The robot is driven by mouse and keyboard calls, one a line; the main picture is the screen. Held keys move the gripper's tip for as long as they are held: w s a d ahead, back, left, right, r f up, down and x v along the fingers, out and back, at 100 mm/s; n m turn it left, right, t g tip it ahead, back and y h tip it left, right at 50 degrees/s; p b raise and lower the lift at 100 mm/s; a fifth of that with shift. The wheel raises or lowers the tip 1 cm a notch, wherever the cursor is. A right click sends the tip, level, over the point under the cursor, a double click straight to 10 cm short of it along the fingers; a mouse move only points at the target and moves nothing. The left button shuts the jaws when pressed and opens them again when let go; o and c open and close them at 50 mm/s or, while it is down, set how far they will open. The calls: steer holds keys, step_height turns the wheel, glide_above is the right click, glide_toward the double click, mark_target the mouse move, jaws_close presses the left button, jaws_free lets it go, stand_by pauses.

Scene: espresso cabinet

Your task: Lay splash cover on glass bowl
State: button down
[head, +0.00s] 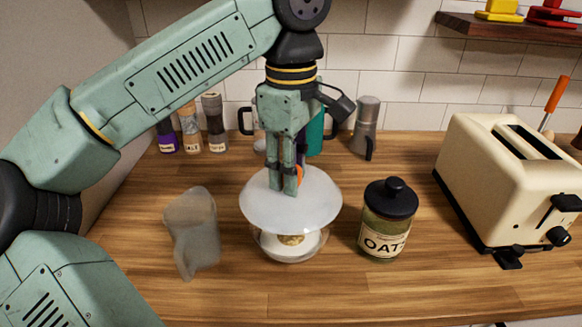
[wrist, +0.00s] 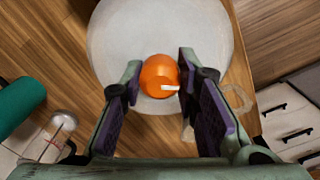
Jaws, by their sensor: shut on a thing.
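The splash cover (head: 290,212) is a round white disc with an orange knob at its middle. It also fills the upper middle of the wrist view (wrist: 115,45), where the knob (wrist: 159,76) sits between my fingers. My gripper (head: 283,190) points down and is shut on the knob. The glass bowl (head: 290,249) is clear, with something pale and yellowish inside. The cover is directly over the bowl and hides its rim, so I cannot tell whether the two touch.
A translucent grey pouch-like container (head: 192,235) stands left of the bowl and an oats jar (head: 387,222) right of it. A cream toaster (head: 500,185) is farther right. The front counter is clear.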

steer(key=shift+w, duration=0.4)
steer(key=shift+s+r, duration=0.1)
steer(key=shift+s, duration=0.1)
steer(key=shift+f+b, duration=1.85)
steer(key=shift+f, duration=0.9)
steer(key=shift+f+b, duration=0.5)
steer(key=shift+f, duration=0.35)
stand_by(1.6)
steer(key=c, duration=1.5)
jaws_free()
steer(key=shift+c, duration=0.2)
steer(key=o, duration=0.4)
steer(key=shift+o, duration=0.2)
